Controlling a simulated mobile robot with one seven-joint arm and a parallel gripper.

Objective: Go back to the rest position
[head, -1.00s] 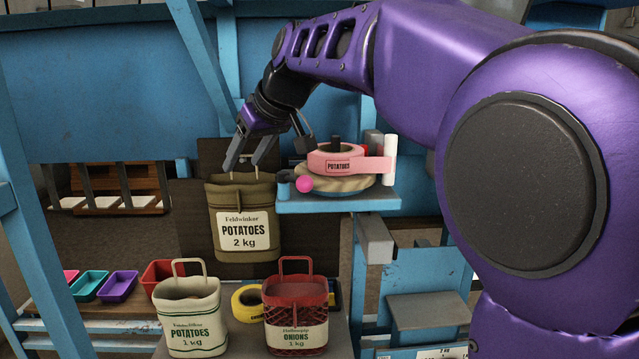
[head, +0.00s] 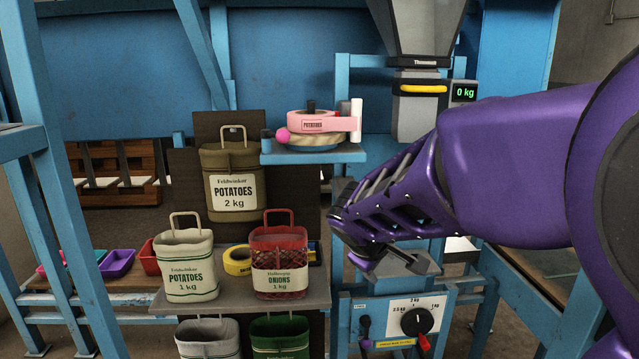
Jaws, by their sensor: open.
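My arm is folded back on the right, and my gripper (head: 418,262) is at its end, in front of the blue machine frame. Its grey fingers show only in part; it is open and empty, well apart from the sacks. The brown "Potatoes 2 kg" sack (head: 232,183) stands upright on the dark upper step, its loop handle standing free. The cream "Potatoes 1 kg" sack (head: 187,266) and the red mesh "Onions 1 kg" sack (head: 280,262) stand side by side on the shelf below.
A blue ledge (head: 312,157) holds a pink label roll (head: 318,124). A yellow tape roll (head: 237,260) lies between the lower sacks. White (head: 207,340) and green (head: 280,338) sacks stand lower. Behind my arm are a hopper reading 0 kg (head: 464,92) and a dial panel (head: 415,322).

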